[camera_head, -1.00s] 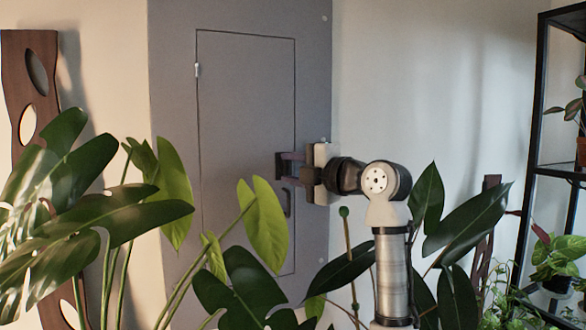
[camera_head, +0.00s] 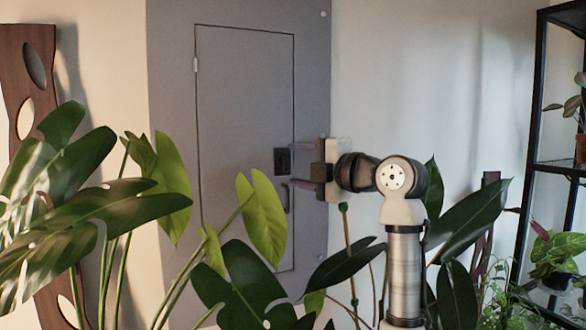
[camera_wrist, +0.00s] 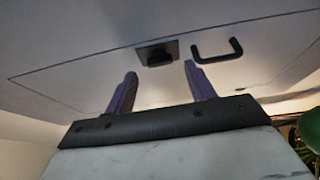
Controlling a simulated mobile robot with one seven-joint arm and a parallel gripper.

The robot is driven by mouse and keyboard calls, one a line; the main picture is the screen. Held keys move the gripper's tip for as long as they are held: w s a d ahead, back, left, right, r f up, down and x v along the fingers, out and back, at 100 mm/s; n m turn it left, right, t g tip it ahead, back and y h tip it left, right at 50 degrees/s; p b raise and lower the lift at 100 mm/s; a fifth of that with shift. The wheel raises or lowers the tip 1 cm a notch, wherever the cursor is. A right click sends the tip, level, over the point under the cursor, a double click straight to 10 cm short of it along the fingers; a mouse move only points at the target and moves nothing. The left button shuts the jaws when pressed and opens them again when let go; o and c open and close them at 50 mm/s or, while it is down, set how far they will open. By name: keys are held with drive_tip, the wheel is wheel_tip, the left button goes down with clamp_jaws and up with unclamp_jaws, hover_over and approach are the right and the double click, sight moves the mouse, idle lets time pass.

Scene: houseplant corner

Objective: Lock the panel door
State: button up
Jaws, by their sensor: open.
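The panel door (camera_head: 245,120) is a grey rectangle set flush in a darker grey panel, and it looks closed. A small black lock plate with a knob (camera_head: 282,161) sits near its right edge; it also shows in the wrist view (camera_wrist: 157,54). Which way the knob is turned I cannot tell for certain. A black U-shaped handle (camera_head: 287,198) is just below the lock; it also shows in the wrist view (camera_wrist: 218,50). My gripper (camera_head: 291,166) is open and empty, its purple fingers spread in front of the lock, apart from the knob. Its fingers frame the lock in the wrist view (camera_wrist: 160,68).
Large leafy plants (camera_head: 110,215) stand in front of the panel at lower left, with more leaves (camera_head: 465,225) around my arm. A black shelf (camera_head: 530,150) with pots is at the right. A brown wooden board (camera_head: 28,75) leans at the far left. The upper wall is clear.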

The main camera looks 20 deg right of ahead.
drive_tip(key=b+v, duration=0.2)
drive_tip(key=v, duration=0.9)
drive_tip(key=shift+s, duration=0.1)
